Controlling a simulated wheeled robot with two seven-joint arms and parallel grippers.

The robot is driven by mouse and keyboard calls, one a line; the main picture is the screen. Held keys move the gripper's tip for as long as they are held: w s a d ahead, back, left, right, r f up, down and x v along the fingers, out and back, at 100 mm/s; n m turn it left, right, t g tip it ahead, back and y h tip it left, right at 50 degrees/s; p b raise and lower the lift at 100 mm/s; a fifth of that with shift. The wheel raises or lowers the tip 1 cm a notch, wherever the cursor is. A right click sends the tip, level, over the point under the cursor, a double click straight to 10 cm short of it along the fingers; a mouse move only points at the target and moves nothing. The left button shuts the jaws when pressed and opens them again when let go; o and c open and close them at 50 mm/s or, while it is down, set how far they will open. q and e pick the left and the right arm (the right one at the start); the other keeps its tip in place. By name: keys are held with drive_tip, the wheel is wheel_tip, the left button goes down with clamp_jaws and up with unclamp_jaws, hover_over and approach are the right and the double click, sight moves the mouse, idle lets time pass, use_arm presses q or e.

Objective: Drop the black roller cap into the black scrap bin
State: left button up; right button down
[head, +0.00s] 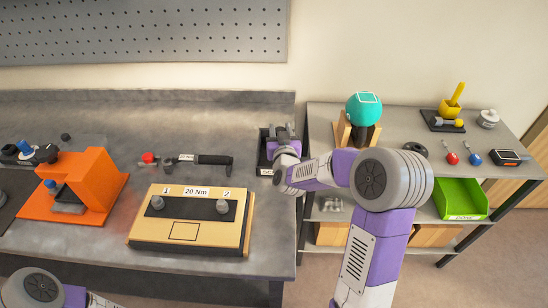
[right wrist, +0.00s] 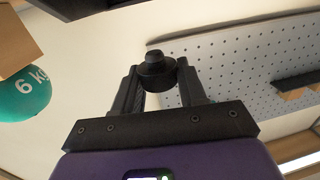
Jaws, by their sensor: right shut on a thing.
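My right gripper (head: 284,134) is over the black scrap bin (head: 263,152) at the right end of the grey workbench. The bin is partly hidden behind the gripper and forearm, and its white front label is only partly visible. In the right wrist view my right gripper (right wrist: 155,82) is shut on the black roller cap (right wrist: 154,65), a small stepped round piece between the fingertips. The cap cannot be made out in the head view. My left arm shows only at the bottom left, and its gripper is out of view.
A wooden torque board (head: 192,245), a torque wrench (head: 212,160) and an orange fixture (head: 100,180) are on the bench. To the right, a shelf holds a teal 6 kg ball (head: 364,110), a yellow holder (head: 450,108) and a green bin (head: 460,199).

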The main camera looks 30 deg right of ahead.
drive_tip(key=c, duration=0.5)
unclamp_jaws()
drive_tip(key=shift+c, duration=0.2)
drive_tip(key=v, duration=0.7)
drive_tip(key=shift+s+p, duration=0.3)
drive_tip(key=shift+p, duration=0.05)
drive_tip(key=shift+a, duration=0.1)
